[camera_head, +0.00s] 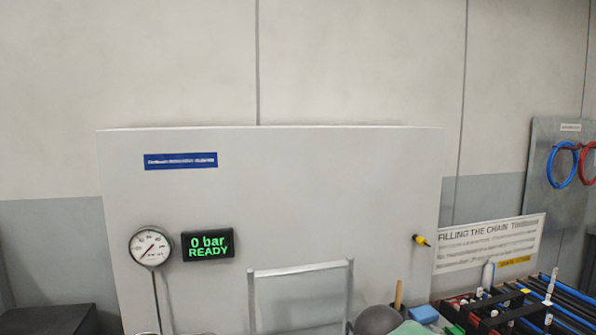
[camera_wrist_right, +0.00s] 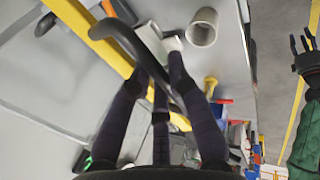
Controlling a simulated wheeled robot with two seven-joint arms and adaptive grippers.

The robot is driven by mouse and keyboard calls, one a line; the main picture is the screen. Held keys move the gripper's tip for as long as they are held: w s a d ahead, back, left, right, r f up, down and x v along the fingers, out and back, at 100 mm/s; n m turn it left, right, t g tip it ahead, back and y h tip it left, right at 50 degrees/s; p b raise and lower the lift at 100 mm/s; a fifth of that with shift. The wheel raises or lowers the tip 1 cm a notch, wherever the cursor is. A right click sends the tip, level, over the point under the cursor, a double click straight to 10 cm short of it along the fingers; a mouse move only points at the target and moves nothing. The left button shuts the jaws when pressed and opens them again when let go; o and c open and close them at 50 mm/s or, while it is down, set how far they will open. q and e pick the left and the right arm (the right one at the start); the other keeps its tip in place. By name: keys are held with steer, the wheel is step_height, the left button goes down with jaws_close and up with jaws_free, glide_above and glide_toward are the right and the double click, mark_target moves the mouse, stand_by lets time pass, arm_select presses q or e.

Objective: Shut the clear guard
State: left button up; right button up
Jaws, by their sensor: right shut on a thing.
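In the head view the clear guard (camera_head: 300,268) shows as a grey metal frame with a see-through panel, standing in front of the pale board. Its lower part is cut off. In the right wrist view my right gripper (camera_wrist_right: 164,66) has its dark fingers closed around a black curved handle (camera_wrist_right: 125,38). The handle crosses a yellow bar (camera_wrist_right: 78,18). Where the handle joins the guard is hidden. What seems to be my left gripper (camera_wrist_right: 304,42) is at the right edge of that view, its prongs apart and empty. Neither gripper shows in the head view.
A gauge (camera_head: 150,246) and a display (camera_head: 208,245) reading "0 bar READY" are on the board. A yellow-tipped knob (camera_head: 422,240) sticks out at right. A rack of tools (camera_head: 510,308) stands at lower right. A grey tube (camera_wrist_right: 202,27) is near my right fingers.

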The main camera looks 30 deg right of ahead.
steer(key=shift+s+b+x, duration=0.15)
steer(key=shift+b+x, duration=0.6)
steer(key=shift+x, duration=0.55)
steer(key=shift+s+b+x, duration=0.2)
steer(key=shift+b+x, duration=0.55)
steer(key=shift+x, duration=0.5)
steer(key=shift+a+f, duration=0.1)
steer(key=shift+f, duration=0.05)
steer(key=o, duration=1.3)
steer(key=v, duration=1.2)
